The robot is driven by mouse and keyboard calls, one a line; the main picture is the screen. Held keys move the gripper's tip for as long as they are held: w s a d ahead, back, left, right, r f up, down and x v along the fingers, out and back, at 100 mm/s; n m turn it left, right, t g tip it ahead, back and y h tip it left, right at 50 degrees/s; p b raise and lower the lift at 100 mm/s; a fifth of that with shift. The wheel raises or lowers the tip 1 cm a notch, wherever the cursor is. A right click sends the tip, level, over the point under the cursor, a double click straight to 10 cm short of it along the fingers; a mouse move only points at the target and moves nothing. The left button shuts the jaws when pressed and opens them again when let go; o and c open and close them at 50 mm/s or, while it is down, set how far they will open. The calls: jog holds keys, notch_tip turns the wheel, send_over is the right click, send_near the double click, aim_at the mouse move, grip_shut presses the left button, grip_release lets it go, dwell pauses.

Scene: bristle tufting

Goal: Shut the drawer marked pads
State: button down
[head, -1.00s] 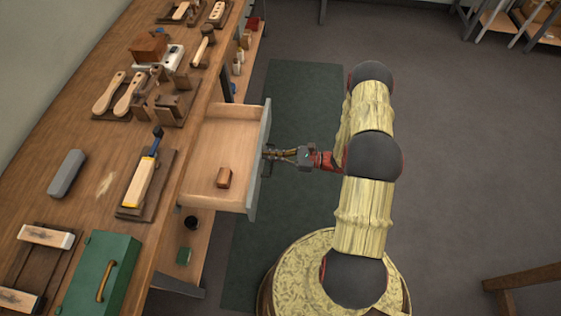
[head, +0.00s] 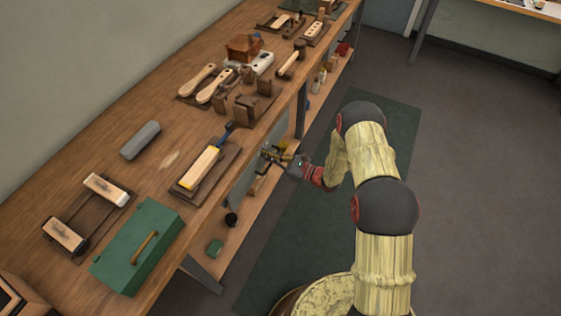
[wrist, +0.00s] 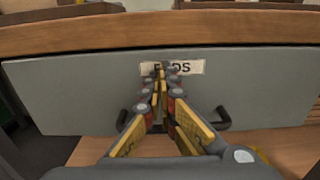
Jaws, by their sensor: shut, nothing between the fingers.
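The drawer marked pads shows its grey front (head: 243,184) under the workbench edge in the head view; no open inside shows. In the wrist view the grey front (wrist: 70,85) fills the middle, just under the wooden top's edge. A pale label (wrist: 190,67) reads "PADS", its first letters partly hidden by my fingers. A dark handle (wrist: 224,120) sits below the label, its middle hidden behind my gripper. My gripper (head: 268,154) is shut and empty. Its fingertips (wrist: 160,72) are at the front by the label; I cannot tell if they touch.
The workbench (head: 150,180) carries a green box (head: 138,245), a brush on a board (head: 205,170), a grey block (head: 140,140) and several wooden tools. A lower shelf (head: 240,235) runs beneath. Open floor (head: 470,200) lies to the right.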

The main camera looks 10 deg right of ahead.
jog(key=shift+x, duration=1.15)
jog(key=shift+r, duration=0.1)
jog(key=shift+d, duration=0.1)
jog(key=p+v, duration=0.2)
jog(key=v, duration=1.2)
jog(key=shift+f, duration=0.25)
